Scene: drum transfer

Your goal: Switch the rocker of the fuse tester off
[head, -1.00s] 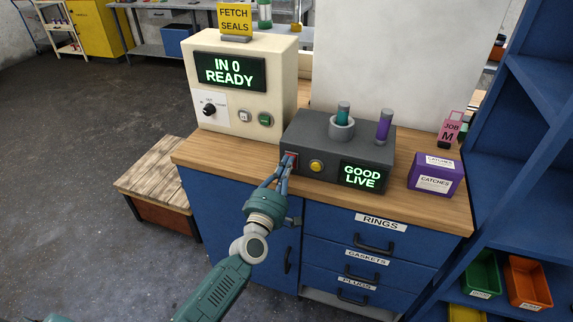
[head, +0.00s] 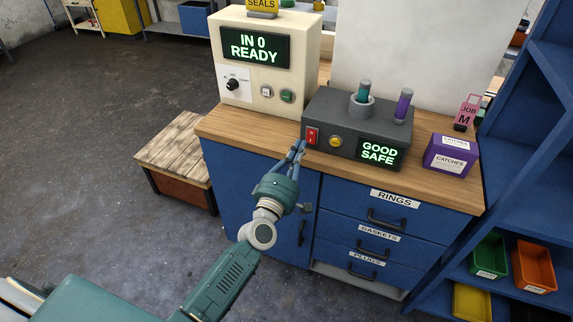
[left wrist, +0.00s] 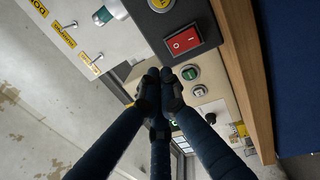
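The fuse tester (head: 340,110) is a dark grey box on the wooden bench top, its display (head: 379,152) reading "GOOD SAFE". Its red rocker (head: 312,136) is at the left end of the front face, beside a yellow button (head: 335,142). In the left wrist view the rocker (left wrist: 184,41) shows white I and O marks. My left gripper (head: 299,147) is just in front of and below-left of the rocker, apart from it. In the left wrist view its fingertips (left wrist: 166,76) are together with nothing between them. My right gripper is not in view.
A cream machine (head: 262,60) reading "IN 0 READY" stands left of the tester. A teal fuse (head: 364,90) sits in a grey socket, with a purple one (head: 403,105) beside it. A purple box (head: 450,154) is right of the tester. Blue shelves (head: 530,140) stand at the right.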

